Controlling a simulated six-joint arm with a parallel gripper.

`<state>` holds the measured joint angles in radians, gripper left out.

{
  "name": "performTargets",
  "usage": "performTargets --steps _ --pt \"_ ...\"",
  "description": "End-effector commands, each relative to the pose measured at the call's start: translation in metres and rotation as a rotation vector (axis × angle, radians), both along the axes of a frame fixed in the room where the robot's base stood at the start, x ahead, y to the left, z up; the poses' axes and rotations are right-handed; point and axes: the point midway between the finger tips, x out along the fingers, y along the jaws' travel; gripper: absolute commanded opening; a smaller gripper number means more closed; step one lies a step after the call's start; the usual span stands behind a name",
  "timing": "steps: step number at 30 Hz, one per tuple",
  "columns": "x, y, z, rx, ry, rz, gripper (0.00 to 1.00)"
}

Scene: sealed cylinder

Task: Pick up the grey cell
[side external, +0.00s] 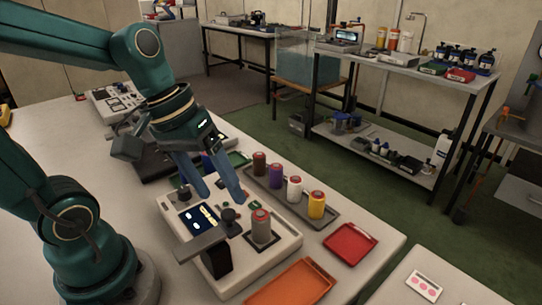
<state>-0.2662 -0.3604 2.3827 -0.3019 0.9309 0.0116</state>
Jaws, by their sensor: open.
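The grey cell (261,228) is a short upright cylinder with a reddish top. It stands at the right front part of a white device (285,246) on the table. My gripper (221,195) is open, with its two blue fingers pointing down over the back of the device. It is to the left of and behind the grey cell, apart from it, and nothing shows between the fingers.
A dark tray (325,221) behind the device holds brown, purple, white (294,189) and yellow (317,205) cylinders. A dark upright part with a grey arm (203,244) stands left of the cell. A red tray (350,243) and an orange tray (291,284) lie nearby.

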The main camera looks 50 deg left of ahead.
Motion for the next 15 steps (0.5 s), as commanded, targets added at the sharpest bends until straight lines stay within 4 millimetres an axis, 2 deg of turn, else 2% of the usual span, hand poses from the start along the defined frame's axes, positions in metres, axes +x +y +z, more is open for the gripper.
performTargets --steps 6,15 --pt "0.008 -0.001 -0.022 -0.231 0.219 0.218 0.77" --pt "0.027 0.004 -0.044 -0.573 0.466 0.533 0.77"
